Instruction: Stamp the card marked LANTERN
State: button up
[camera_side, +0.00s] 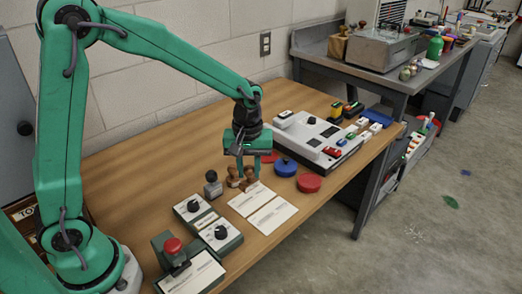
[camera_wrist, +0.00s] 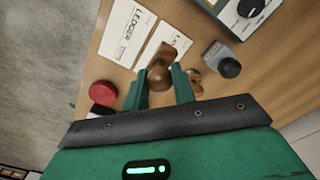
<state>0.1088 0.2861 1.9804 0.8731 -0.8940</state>
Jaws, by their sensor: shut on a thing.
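My gripper (camera_side: 248,172) is low over the bench, its fingers closed around a wooden-handled stamp (camera_wrist: 160,76), which shows between them in the wrist view. Whether the stamp touches the bench is unclear. A second wooden stamp (camera_side: 234,177) is close beside it. Two white cards lie in front: one (camera_wrist: 125,34) reads LEDGER; the other (camera_wrist: 160,38) shows a word beginning with L, partly hidden by a brown wooden part. In the side view the cards are a nearer one (camera_side: 273,215) and a farther one (camera_side: 248,198), their words too small to read.
A blue round pad (camera_side: 285,167) and a red round pad (camera_side: 309,182) sit right of the cards. A dark-knobbed stamp (camera_side: 213,185) and grey knob boxes (camera_side: 220,235) stand left. A white-topped console (camera_side: 318,140) is behind. The bench's front edge is near the cards.

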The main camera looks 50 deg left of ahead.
aim_at(248, 181)
jog(key=shift+s, duration=0.2)
jog(key=shift+f, duration=0.15)
jog(key=shift+f, duration=2.85)
jog(key=shift+f, duration=0.55)
dwell(0.3)
jog(key=shift+r, duration=3.5)
jog(key=shift+w, duration=0.15)
